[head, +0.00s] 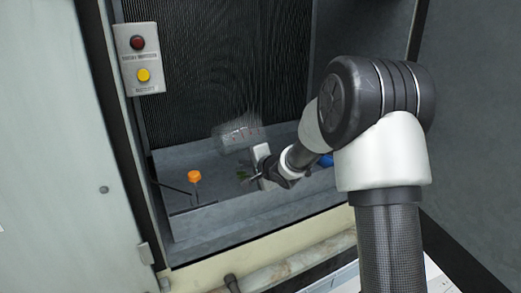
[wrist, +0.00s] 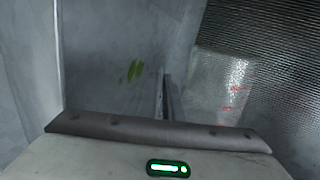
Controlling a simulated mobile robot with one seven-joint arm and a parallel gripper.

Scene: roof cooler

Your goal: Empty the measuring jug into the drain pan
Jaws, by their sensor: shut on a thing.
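The clear measuring jug (head: 238,133) is held above the drain pan, in front of the black cooling pad. It looks tipped well over, and its red markings show in the wrist view (wrist: 222,85). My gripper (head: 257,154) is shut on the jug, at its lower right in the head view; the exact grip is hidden. One finger (wrist: 167,98) shows beside the jug in the wrist view. The drain pan (head: 205,220) is the grey trough below. I cannot tell whether any liquid is left in the jug.
An orange knob (head: 194,176) on a dark rod stands in the pan at left. Green leaves (wrist: 135,70) lie in the pan. A blue thing (head: 325,160) is partly hidden behind my arm. A switch box (head: 139,58) is on the left frame.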

